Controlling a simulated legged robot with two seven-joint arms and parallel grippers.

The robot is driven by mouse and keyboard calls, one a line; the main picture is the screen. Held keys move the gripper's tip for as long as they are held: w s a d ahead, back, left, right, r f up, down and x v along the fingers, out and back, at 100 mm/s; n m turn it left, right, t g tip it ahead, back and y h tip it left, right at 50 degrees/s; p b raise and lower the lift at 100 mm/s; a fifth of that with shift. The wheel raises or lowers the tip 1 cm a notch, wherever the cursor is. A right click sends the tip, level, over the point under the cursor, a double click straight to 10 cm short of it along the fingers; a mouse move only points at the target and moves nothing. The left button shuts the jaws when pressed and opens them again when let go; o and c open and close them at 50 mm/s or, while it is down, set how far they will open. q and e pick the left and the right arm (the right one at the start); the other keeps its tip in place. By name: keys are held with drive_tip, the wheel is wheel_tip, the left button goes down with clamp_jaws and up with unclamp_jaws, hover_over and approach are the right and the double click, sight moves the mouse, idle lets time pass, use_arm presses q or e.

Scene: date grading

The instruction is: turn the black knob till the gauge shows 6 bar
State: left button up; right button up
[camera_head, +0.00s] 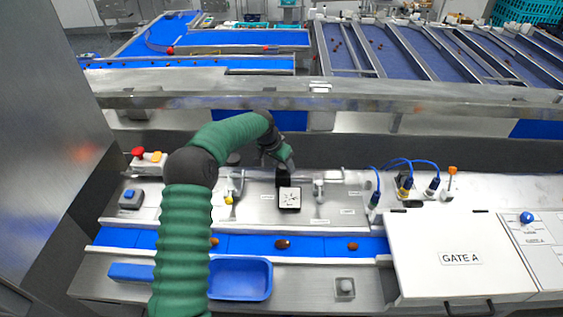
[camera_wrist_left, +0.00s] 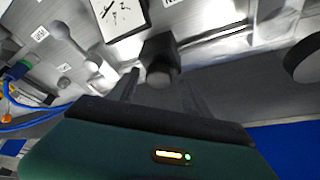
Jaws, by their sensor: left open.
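The black knob (camera_wrist_left: 162,74) sits on a dark block just ahead of my left gripper in the left wrist view. The white square gauge (camera_head: 289,198) is just in front of the block in the head view. The gauge also shows at the top of the left wrist view (camera_wrist_left: 119,14), partly cut off. Its needle is too small to read. My left gripper (camera_wrist_left: 162,82) is open, with one finger on each side of the knob. I cannot tell whether the fingers touch it. In the head view my left gripper (camera_head: 284,164) partly hides the knob. My right gripper is not in view.
A metal pipe with fittings (camera_head: 319,188) runs beside the gauge. Blue cables (camera_head: 409,163) stand to the right. A blue belt (camera_head: 325,245) with several dates and a blue tray (camera_head: 240,279) lie in front. The GATE A cover (camera_head: 450,238) is at right.

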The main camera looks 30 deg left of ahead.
use_arm(q)
drive_tip(key=b+v, duration=0.3)
drive_tip(key=v, duration=0.2)
drive_tip(key=shift+s+a+r+b, duration=0.1)
drive_tip(key=shift+s+r+b, duration=0.05)
drive_tip(key=shift+r+b, duration=0.2)
drive_tip(key=b+v, duration=0.2)
drive_tip(key=v, duration=0.9)
drive_tip(key=shift+b, duration=0.3)
